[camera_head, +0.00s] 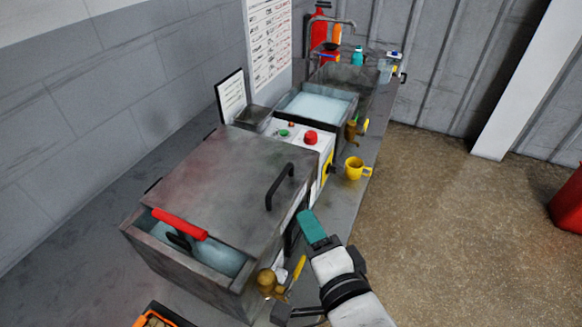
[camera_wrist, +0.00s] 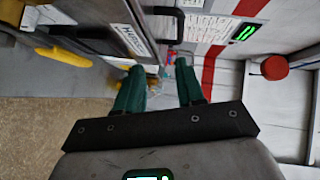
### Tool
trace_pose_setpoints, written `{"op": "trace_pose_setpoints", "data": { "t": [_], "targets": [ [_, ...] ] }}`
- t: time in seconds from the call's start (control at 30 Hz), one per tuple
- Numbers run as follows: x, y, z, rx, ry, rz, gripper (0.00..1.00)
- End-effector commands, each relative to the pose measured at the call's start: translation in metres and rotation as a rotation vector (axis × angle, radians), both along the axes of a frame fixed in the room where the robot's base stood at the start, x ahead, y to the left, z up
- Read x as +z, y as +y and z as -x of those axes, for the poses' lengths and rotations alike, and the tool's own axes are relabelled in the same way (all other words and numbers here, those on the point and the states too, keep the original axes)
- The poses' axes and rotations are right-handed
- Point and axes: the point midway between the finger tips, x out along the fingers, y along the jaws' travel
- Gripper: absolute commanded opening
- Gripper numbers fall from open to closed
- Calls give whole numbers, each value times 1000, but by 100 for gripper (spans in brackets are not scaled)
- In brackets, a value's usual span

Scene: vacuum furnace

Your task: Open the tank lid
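The grey metal tank (camera_head: 190,274) stands at the front of the counter. Its flat grey lid (camera_head: 205,185) covers most of the top, leaving a strip at the near end uncovered, with pale liquid inside. A black bar handle (camera_head: 280,187) stands on the lid's right side. In the wrist view a dark handle-shaped bar (camera_wrist: 178,22) shows at the top; I cannot tell surely if it is the lid's. My gripper (camera_head: 313,228), with teal fingers, is right of and nearer than the handle, beside the tank. In the wrist view its fingers (camera_wrist: 160,90) are apart and empty.
A red-handled tool (camera_head: 180,223) lies across the uncovered strip. Brass valves with yellow levers (camera_head: 298,268) stick out at the tank's front.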

Motion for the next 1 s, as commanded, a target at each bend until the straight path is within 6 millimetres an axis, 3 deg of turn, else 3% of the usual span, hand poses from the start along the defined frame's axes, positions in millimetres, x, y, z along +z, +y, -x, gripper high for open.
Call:
{"op": "trace_pose_setpoints", "data": {
  "t": [0.03,0.2,0.37,0.8,1.0],
  "targets": [
    [14,7,0,9,-12,-30,38],
    [26,17,0,22,-26,-81,38],
    [25,23,-13,22,-29,-82,38],
    [15,53,-79,21,-27,-81,38],
    [11,59,-93,21,-27,-81,38]
  ]
}}
